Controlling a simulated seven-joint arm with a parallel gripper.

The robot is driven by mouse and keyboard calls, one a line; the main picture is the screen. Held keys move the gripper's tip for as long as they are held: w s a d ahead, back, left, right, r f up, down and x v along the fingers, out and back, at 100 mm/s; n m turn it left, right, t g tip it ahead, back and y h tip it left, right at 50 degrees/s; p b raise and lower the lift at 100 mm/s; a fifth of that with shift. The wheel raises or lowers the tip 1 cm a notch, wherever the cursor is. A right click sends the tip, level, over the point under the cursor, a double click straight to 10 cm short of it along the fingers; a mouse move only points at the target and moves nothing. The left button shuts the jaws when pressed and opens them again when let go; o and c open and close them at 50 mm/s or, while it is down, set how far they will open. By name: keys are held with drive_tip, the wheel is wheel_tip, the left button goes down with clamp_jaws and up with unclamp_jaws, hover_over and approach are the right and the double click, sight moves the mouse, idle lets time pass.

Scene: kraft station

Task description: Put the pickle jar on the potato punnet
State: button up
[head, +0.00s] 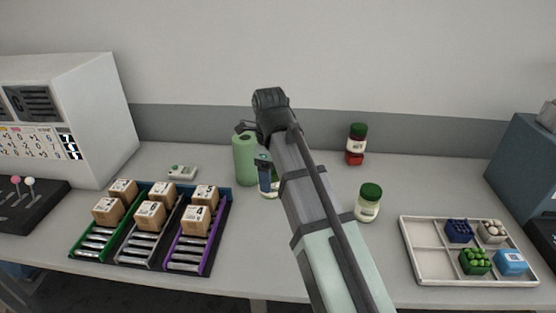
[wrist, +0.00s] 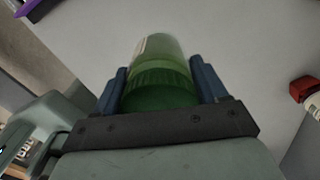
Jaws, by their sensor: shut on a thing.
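My gripper (wrist: 163,88) is shut on a green-lidded jar (wrist: 160,72), held between its two blue fingers. I take this to be the pickle jar, though its label is not readable. In the head view the jar (head: 270,193) is partly hidden by my gripper (head: 266,178) and arm. It is beside the tall green canister, and I cannot tell whether it touches the table. A punnet of pale round items (head: 491,231), possibly the potato punnet, sits in the back right part of the white tray, well to the right of my gripper.
The divided white tray (head: 408,248) also holds a dark blue punnet (head: 458,231), a green one (head: 474,262) and a blue box (head: 511,262). Another green-lidded jar (head: 368,204) stands right of my arm. The green canister (head: 244,160) is close left.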

drive_tip(key=w+d+r+n, duration=0.1)
drive_tip(key=w+r, duration=0.1)
drive_tip(key=w, duration=1.3)
drive_tip(key=w+d+r, duration=0.1)
drive_tip(key=w+r, duration=0.2)
drive_tip(key=w, duration=1.3)
drive_tip(key=shift+a+f, duration=0.1)
drive_tip(key=shift+f, duration=4.8)
drive_tip(key=shift+f, duration=0.15)
drive_tip(key=o, duration=1.4)
drive_tip(key=shift+o, duration=0.2)
wheel_tip(320, 180, up, 12)
